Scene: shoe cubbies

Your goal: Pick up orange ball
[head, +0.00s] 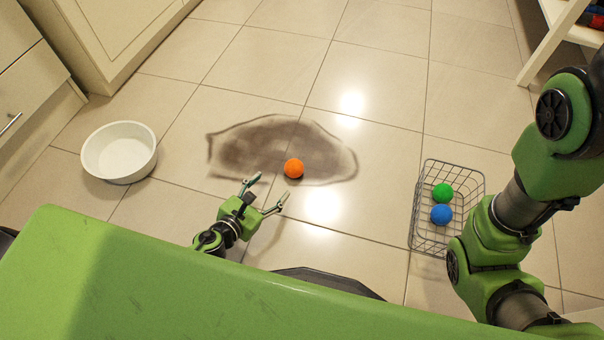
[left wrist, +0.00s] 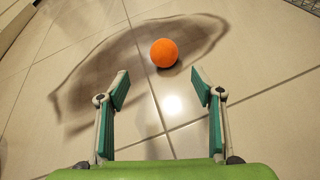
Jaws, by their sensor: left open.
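An orange ball (head: 293,168) lies on the tiled floor, at the lower right part of a dark smudged patch. My left gripper (head: 267,192) is open and empty, just below and left of the ball in the head view. In the left wrist view the ball (left wrist: 164,52) shows beyond the open fingertips (left wrist: 158,85), between their lines and apart from both. My right arm stands at the right of the head view; its gripper is not seen.
A white bowl (head: 84,158) stands on the floor at the left near cabinets (head: 105,35). A wire basket (head: 418,215) at the right holds a green ball (head: 443,194) and a blue ball (head: 441,215). A white shelf (head: 545,52) stands at the upper right. The floor around the orange ball is clear.

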